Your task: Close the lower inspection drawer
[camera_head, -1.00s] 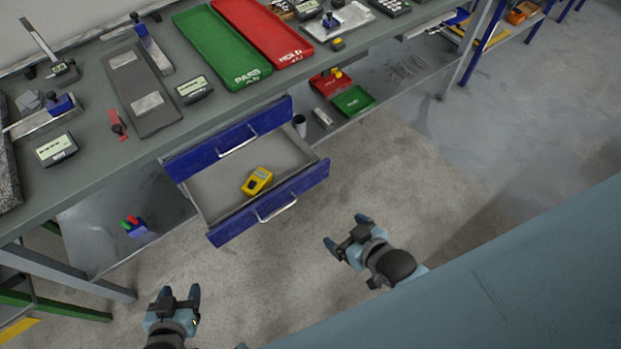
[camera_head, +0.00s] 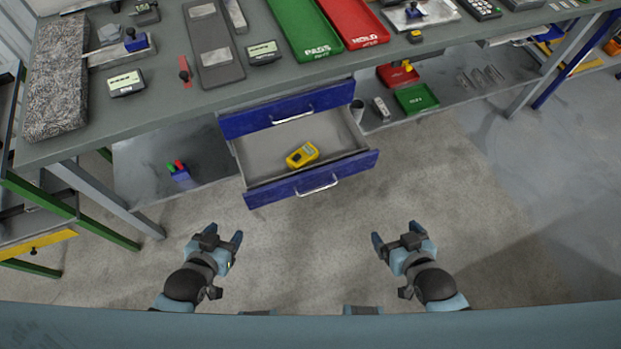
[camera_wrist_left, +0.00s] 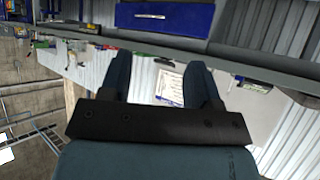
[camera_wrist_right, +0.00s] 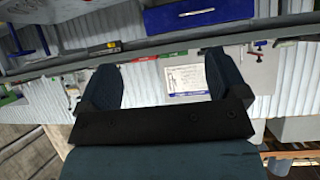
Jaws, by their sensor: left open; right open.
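The lower inspection drawer (camera_head: 346,175) stands pulled out below the bench top, with a blue front and a metal handle (camera_head: 317,186). A yellow handheld device (camera_head: 302,155) lies inside it. The upper drawer (camera_head: 287,108), also blue-fronted, sits above it and looks shut. My left gripper (camera_head: 222,239) is open and empty, in front of the drawer and to its left. My right gripper (camera_head: 397,238) is open and empty, in front of the drawer and to its right. Both are apart from the drawer. The wrist views show open fingers with nothing between them.
The grey bench top (camera_head: 160,93) carries a green tray (camera_head: 303,30), a red tray (camera_head: 345,22), a granite block (camera_head: 57,80) and several gauges. A lower shelf holds small red and green bins (camera_head: 416,98). Bench legs stand at left and right. The floor before the drawer is clear.

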